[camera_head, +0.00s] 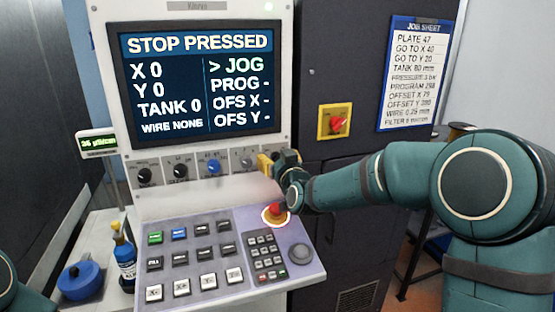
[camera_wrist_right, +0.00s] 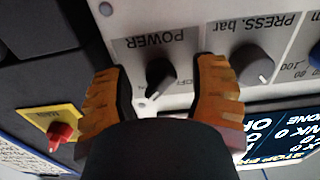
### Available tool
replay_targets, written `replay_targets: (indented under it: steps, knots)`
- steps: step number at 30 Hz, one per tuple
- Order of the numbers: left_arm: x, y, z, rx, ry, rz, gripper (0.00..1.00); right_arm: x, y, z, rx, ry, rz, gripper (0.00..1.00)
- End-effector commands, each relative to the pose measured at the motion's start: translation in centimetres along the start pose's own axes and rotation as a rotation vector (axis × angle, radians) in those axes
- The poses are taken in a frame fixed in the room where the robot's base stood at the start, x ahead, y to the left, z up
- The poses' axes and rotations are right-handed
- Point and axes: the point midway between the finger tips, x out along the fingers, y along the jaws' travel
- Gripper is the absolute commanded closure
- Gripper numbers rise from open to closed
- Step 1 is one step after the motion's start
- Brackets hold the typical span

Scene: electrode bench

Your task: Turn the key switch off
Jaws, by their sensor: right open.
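The key switch is a small black switch (camera_wrist_right: 160,76) under the label POWER on the panel strip in the wrist view. A pale key-like tip shows at its lower left. My right gripper (camera_wrist_right: 164,84) is open, with one orange finger on each side of the switch; I cannot tell if they touch it. In the head view my right gripper (camera_head: 267,162) is at the right end of the knob row and hides the switch. The screen (camera_head: 195,85) reads STOP PRESSED, X 0, Y 0. My left gripper is out of view.
A grey pressure knob (camera_wrist_right: 252,65) sits beside the gripper. A red main switch on a yellow plate (camera_head: 335,121) is to the right. A red stop button (camera_head: 275,213) stands just below. The keypad panel (camera_head: 222,225) juts out under the knobs.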

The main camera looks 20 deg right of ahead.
Motion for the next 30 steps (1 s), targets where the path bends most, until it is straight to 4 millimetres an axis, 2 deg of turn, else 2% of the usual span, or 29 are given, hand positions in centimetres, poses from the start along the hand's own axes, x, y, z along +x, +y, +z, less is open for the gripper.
replay_targets:
  steps: [1, 2, 6, 7, 20, 30]
  knots:
    - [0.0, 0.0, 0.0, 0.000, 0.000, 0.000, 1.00, 0.0, 0.0, 0.0, 0.000, 0.000, 0.000, 0.41]
    - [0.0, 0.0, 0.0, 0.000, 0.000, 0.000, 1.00, 0.0, 0.0, 0.0, 0.000, 0.000, 0.000, 0.46]
    - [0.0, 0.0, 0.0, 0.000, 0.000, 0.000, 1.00, 0.0, 0.0, 0.0, 0.000, 0.000, 0.000, 0.95]
    - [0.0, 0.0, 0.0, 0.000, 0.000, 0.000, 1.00, 0.0, 0.0, 0.0, 0.000, 0.000, 0.000, 1.00]
    - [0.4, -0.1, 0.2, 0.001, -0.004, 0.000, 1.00, 0.0, 0.0, 0.0, -0.067, 0.001, 0.000, 1.00]
    - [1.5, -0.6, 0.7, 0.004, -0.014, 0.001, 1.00, 0.0, -0.1, 0.0, -0.327, 0.003, 0.000, 1.00]
